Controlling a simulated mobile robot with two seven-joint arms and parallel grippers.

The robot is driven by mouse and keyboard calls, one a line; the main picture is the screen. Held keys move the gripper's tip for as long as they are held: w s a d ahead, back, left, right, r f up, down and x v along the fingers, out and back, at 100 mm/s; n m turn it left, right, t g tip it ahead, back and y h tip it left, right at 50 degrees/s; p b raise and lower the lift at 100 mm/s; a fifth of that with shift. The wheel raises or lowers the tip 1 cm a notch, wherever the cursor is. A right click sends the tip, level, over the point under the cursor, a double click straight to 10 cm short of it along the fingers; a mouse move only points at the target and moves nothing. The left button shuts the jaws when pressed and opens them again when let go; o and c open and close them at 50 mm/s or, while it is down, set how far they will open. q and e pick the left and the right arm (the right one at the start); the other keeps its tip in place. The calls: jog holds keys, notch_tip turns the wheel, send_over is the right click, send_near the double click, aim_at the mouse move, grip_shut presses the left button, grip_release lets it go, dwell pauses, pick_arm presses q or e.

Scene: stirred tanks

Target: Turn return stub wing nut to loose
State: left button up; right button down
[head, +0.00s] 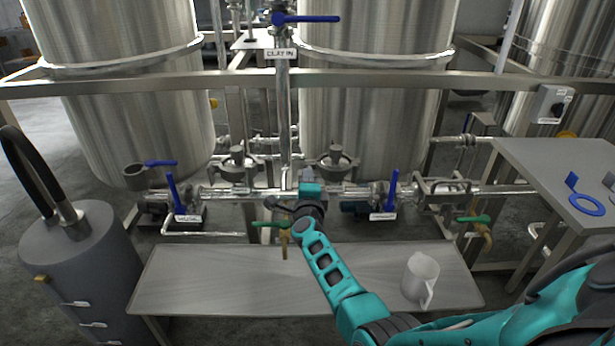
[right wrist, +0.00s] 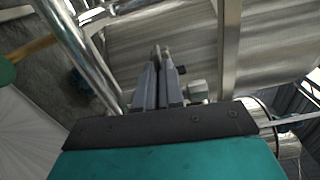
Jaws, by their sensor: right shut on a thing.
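My right gripper (head: 272,203) reaches the pipework at the middle of the head view, just above a green-handled tap (head: 270,224). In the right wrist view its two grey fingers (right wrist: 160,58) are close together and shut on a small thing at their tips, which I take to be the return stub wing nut. The nut is almost wholly hidden by the fingers, and I cannot tell how its wings lie. A pale fitting (right wrist: 198,92) shows just right of the fingers. My left gripper is in neither view.
Steel tanks (head: 375,120) stand behind the pipes. Blue valve levers (head: 172,190) stick up along the line. A low bench (head: 200,285) lies in front, with a white jug (head: 420,278) at its right. A grey cylinder (head: 85,260) stands left, and a side table (head: 560,165) right.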

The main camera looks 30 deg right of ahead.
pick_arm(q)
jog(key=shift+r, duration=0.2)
pick_arm(e)
jog(key=shift+n, duration=0.5)
jog(key=c, duration=1.5)
grip_release()
jog(key=shift+c, duration=0.2)
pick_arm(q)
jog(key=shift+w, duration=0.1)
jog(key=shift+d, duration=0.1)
